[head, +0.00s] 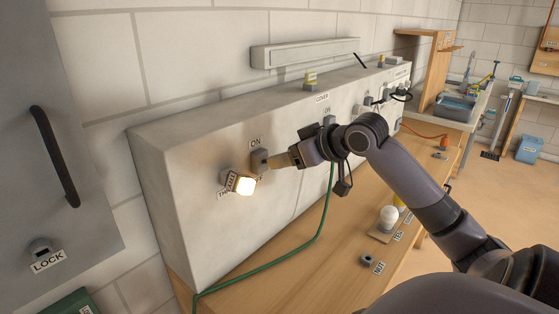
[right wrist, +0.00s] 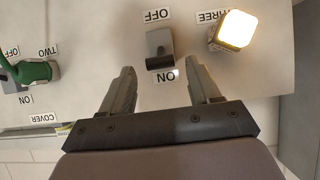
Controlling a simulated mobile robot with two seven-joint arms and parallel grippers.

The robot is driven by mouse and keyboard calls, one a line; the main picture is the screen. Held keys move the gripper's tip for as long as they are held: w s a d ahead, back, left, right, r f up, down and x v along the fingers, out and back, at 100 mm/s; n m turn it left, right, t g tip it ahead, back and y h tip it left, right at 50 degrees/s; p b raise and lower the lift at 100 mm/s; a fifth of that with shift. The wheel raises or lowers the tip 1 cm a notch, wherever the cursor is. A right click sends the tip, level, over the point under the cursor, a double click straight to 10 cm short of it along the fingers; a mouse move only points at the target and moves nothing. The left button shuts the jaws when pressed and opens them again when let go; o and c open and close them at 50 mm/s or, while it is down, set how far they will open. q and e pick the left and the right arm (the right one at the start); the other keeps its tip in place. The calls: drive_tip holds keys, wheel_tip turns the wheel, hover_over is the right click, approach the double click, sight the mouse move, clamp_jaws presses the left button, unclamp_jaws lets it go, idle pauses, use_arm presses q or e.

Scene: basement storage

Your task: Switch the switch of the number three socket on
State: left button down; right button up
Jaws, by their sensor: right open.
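My right gripper (right wrist: 160,74) is open and empty, fingertips close in front of the switch; contact cannot be told. My left gripper is not in view.
A green cable (head: 325,215) runs from the number two socket down across the wooden bench (head: 270,262). A white bulb (head: 388,217) stands on the bench below my right arm. A grey cabinet door with a black handle (head: 55,155) is at the left.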

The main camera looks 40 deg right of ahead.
drive_tip(key=shift+v, duration=1.55)
